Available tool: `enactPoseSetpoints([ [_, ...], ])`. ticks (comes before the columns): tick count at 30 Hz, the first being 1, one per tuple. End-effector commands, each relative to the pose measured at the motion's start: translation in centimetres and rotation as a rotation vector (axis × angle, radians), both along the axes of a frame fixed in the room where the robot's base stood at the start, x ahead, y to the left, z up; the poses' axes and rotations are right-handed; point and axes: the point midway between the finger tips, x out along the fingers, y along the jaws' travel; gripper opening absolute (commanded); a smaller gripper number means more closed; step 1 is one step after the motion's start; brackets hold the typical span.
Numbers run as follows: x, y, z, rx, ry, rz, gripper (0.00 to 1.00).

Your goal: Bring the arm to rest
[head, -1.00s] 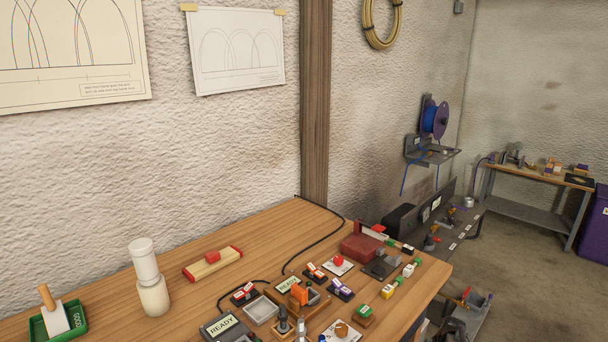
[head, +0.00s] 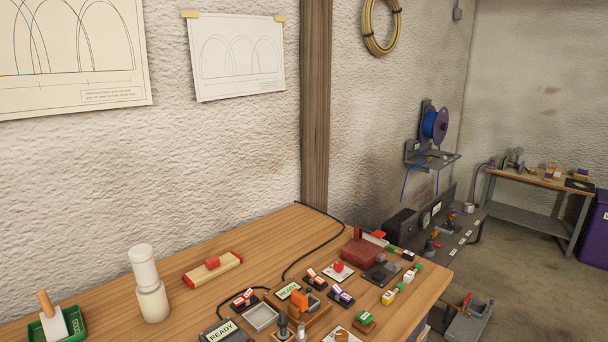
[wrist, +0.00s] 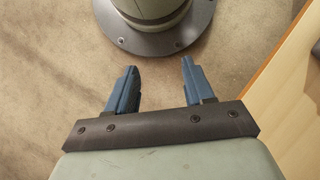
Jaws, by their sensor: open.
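My gripper (wrist: 155,90) shows in the wrist view with its two blue fingers spread apart and nothing between them. It hangs above bare floor (wrist: 60,60), close to a round grey-green base with a bolted flange, which is mine. The edge of a wooden surface (wrist: 285,110) is to its right. In the head view my gripper is not seen.
The wooden bench (head: 190,300) in the head view carries a white bottle (head: 150,290), a green tray (head: 58,325), a red-ended wooden block (head: 212,268), a dark red box (head: 360,250) and several small coloured pieces.

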Motion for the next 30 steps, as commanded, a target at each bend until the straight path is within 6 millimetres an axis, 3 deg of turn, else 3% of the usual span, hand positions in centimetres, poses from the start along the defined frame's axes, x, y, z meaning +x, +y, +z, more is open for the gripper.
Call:
enactPoseSetpoints([
  [1,-1.9,0.3,0.5,-0.008,0.02,0.011,0.53],
  [5,-4.2,0.6,0.8,-0.025,0.05,0.028,0.53],
  [30,-4.2,0.6,0.8,-0.025,0.05,0.028,0.53],
])
